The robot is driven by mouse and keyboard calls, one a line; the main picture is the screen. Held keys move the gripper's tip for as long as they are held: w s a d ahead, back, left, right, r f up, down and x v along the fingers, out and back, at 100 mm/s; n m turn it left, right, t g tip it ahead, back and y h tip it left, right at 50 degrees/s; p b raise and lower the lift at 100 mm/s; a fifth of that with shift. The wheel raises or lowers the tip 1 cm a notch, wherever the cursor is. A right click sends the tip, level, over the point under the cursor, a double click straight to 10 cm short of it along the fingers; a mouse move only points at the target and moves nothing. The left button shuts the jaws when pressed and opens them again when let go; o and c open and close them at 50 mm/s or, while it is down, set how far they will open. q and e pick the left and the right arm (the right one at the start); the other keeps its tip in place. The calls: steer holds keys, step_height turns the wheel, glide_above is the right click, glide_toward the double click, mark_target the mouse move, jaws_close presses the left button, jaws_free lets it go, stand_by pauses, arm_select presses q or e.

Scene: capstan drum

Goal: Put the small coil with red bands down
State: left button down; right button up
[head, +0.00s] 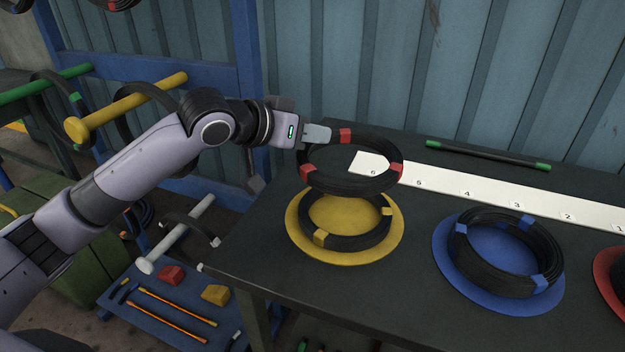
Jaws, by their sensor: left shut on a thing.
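The small black coil with red bands (352,188) is held in the air above the left part of the table. My left gripper (318,134) is shut on the coil's upper left rim. The coil hangs above and overlaps in view a black coil with yellow bands (347,241), which lies on a round yellow mat (343,258). Its lower edge looks close to that coil, but I cannot tell whether they touch. My right gripper is not in view.
A coil with blue bands (505,283) lies on a blue mat (459,290). A red mat (600,268) with a coil is cut off at the right. A white numbered strip (500,197) and a green-ended rod (488,156) lie behind on the dark table (412,274). Coloured pegs (130,104) stand left.

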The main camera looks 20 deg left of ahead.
mark_target(311, 150)
arm_select(q)
step_height(311, 150, down, 3)
steer(key=shift+f, duration=1)
steer(key=shift+f+b, duration=0.5)
steer(key=shift+f, duration=1.4)
steer(key=shift+f, duration=0.1)
steer(key=c, duration=1)
jaws_free()
steer(key=shift+f, duration=0.15)
